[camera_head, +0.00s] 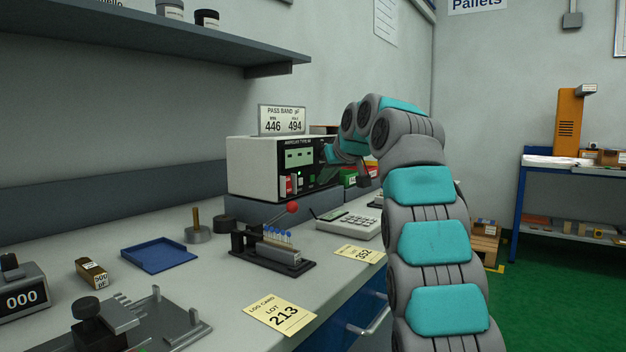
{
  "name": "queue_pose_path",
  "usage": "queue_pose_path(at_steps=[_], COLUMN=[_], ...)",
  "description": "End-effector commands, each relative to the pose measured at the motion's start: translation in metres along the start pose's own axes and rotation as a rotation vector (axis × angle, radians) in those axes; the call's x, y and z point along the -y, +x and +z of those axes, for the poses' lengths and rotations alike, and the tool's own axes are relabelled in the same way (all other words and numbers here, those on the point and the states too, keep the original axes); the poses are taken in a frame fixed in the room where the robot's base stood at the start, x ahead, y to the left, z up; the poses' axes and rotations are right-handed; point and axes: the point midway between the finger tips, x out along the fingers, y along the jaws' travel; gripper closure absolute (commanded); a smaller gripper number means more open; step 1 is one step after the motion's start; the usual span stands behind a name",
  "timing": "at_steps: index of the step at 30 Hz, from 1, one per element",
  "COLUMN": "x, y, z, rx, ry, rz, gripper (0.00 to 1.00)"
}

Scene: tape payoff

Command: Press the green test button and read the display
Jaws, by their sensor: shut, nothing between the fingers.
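The white tester (252,168) with a black front panel stands on a raised grey block at the back of the bench. Its pale green display (298,158) is lit and seems to show only dashes, too small to be sure. Below the display are a red part and a small green spot (299,177), perhaps the test button; I cannot tell for certain. My gripper (328,172) is shut and empty, at the right side of the tester's front panel. My wrist partly hides it, so I cannot tell if it touches the panel.
A card reading "PASS BAND" 446 and 494 (282,120) stands on the tester. In front are a red-knobbed lever fixture (270,249), a calculator (348,223), yellow cards (280,314) and a blue tray (158,254). A shelf (150,45) overhangs the left.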

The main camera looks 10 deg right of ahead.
Motion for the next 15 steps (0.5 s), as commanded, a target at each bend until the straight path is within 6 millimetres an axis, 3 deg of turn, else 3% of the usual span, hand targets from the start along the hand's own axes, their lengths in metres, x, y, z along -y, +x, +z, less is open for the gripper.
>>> queue_pose_path(at_steps=[15], x=[0.0033], y=[0.004], z=[-0.0033], rx=[0.0], ry=[0.0], rz=[0.0], gripper=[1.0])
